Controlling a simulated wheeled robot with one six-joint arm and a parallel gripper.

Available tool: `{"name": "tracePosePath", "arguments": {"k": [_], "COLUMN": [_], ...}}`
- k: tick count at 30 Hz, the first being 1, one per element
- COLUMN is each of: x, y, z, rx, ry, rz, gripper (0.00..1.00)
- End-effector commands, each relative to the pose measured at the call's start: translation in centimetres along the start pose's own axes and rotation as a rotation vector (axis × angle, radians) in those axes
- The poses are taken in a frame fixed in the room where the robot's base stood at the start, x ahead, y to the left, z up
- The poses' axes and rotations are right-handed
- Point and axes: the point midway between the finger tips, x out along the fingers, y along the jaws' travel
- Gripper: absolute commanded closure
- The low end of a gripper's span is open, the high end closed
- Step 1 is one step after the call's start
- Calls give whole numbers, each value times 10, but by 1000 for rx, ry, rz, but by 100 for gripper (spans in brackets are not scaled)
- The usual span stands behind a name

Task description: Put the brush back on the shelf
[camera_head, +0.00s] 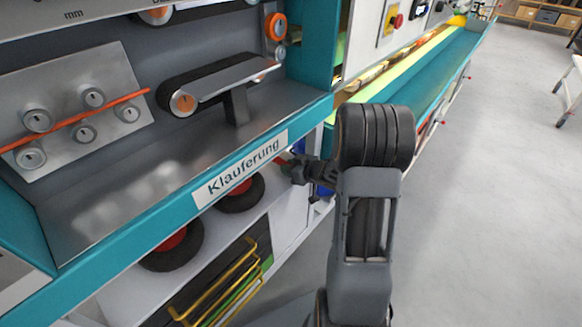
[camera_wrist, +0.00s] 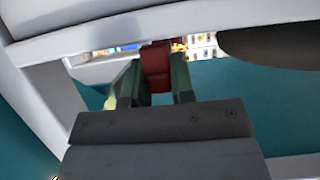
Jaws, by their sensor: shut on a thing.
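My gripper (camera_wrist: 156,88) is shut on a red piece (camera_wrist: 155,62) between its two fingers in the wrist view. I take this to be part of the brush; the bristles and the rest of it cannot be made out. In the head view my gripper (camera_head: 302,171) is at the mouth of the white lower shelf (camera_head: 125,298), just below the teal edge. A bit of red (camera_head: 284,158) shows at its tip. My arm covers part of this area. In the wrist view pale panels surround the gripper closely.
Dark wheels with red centres (camera_head: 176,248) stand on the lower shelf, left of the gripper. Yellow rails (camera_head: 222,280) lie nearer. The grey floor (camera_head: 490,200) at right is open.

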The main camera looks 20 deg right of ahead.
Motion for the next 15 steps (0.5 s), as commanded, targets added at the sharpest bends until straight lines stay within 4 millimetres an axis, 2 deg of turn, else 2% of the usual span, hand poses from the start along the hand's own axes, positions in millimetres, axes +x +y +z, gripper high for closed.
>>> {"name": "tracePosePath", "arguments": {"k": [12,13,15], "x": [1,1,1], "y": [0,0,0], "z": [2,2,2], "rx": [0,0,0], "ry": [1,1,1], "rz": [0,0,0], "gripper": [100,75,68]}}
